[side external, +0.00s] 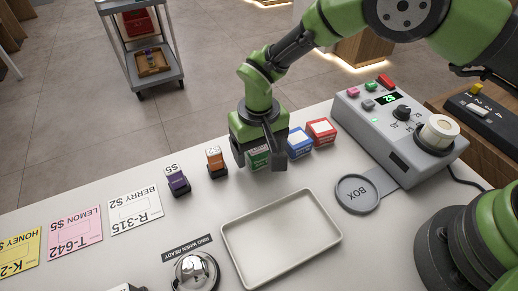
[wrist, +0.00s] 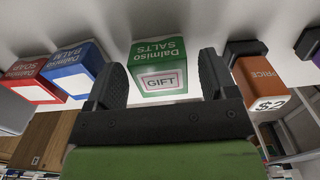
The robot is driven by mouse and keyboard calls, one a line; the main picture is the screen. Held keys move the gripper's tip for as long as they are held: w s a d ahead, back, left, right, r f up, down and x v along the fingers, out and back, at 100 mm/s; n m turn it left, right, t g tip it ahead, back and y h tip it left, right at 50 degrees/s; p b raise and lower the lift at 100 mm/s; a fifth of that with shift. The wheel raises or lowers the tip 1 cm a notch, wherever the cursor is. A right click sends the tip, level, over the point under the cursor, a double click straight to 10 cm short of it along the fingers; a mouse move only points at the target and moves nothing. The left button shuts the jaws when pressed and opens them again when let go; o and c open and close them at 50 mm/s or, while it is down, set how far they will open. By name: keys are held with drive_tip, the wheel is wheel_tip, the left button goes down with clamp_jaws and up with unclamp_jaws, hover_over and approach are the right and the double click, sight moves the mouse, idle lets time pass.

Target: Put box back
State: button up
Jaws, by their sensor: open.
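A green box marked "Dalmiso SALTS" with a GIFT label (wrist: 160,68) stands upright on the counter; it also shows in the side view (side external: 259,160), partly hidden by my gripper. My gripper (side external: 259,157) is open, with one finger on each side of the green box in the wrist view (wrist: 162,80). I cannot tell whether the fingers touch it. A blue BALM box (side external: 299,143) and a red SOAP box (side external: 321,131) stand in a row beside it, on its right in the side view.
Orange (side external: 215,161) and purple (side external: 178,181) price blocks stand left of the green box. An empty white tray (side external: 236,254) lies in front, with a bell (side external: 195,272) beside it. A grey machine with a display (side external: 380,138) stands right. Price cards (side external: 135,209) lie left.

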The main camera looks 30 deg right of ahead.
sight(259, 150)
wheel_tip(259, 150, up, 11)
drive_tip(key=shift+r, duration=0.2)
drive_tip(key=shift+r, duration=0.1)
drive_tip(key=s+d+r+m+t+y, duration=0.1)
drive_tip(key=s+d+r, duration=0.2)
drive_tip(key=d+r, duration=0.35)
drive_tip(key=s+d+r+m+t+y, duration=0.1)
drive_tip(key=s+d+r+t, duration=0.2)
drive_tip(key=r, duration=0.6)
drive_tip(key=s+d+r+m+t, duration=0.1)
drive_tip(key=s+d, duration=0.3)
drive_tip(key=s, duration=0.3)
drive_tip(key=s+d+r+m+t, duration=0.1)
drive_tip(key=s+d+t, duration=0.1)
drive_tip(key=s+d, duration=0.2)
drive_tip(key=s, duration=0.3)
drive_tip(key=shift+s+d+r, duration=0.2)
drive_tip(key=shift+d+r, duration=0.05)
drive_tip(key=shift+d, duration=0.05)
